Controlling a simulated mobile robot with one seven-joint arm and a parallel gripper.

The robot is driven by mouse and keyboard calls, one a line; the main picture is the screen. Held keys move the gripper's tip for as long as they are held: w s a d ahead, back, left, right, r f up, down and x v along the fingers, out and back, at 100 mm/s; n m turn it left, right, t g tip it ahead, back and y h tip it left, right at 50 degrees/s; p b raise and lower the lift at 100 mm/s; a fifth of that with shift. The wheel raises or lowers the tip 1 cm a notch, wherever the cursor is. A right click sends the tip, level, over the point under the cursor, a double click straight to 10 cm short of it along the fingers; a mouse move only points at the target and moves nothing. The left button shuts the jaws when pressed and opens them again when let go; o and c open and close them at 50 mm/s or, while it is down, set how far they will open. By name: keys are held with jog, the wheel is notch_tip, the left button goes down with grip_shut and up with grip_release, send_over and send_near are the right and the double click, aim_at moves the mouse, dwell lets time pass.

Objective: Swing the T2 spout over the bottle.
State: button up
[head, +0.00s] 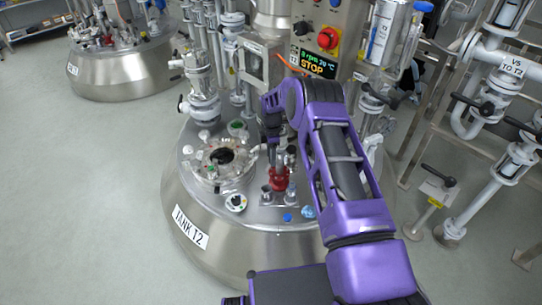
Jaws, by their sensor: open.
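Tank T2 (190,228) is a steel vessel in the middle of the head view, with its name label on the front left. A red fitting (279,181) stands on its lid among small metal parts, right of the open round port (222,157). I cannot tell whether this fitting belongs to the spout. I cannot make out a bottle. My gripper (273,142) points down above the lid, just behind and above the red fitting. It is open and looks empty; its fingertips are small and partly lost among the fittings.
A control box with a red knob (327,39) and a lit display reading STOP (311,67) stands behind the tank. Pipes and valves (487,105) crowd the right side. Another tank (122,75) stands at the back left. The floor (85,190) at left is clear.

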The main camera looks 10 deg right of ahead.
grip_shut()
dwell(1.4)
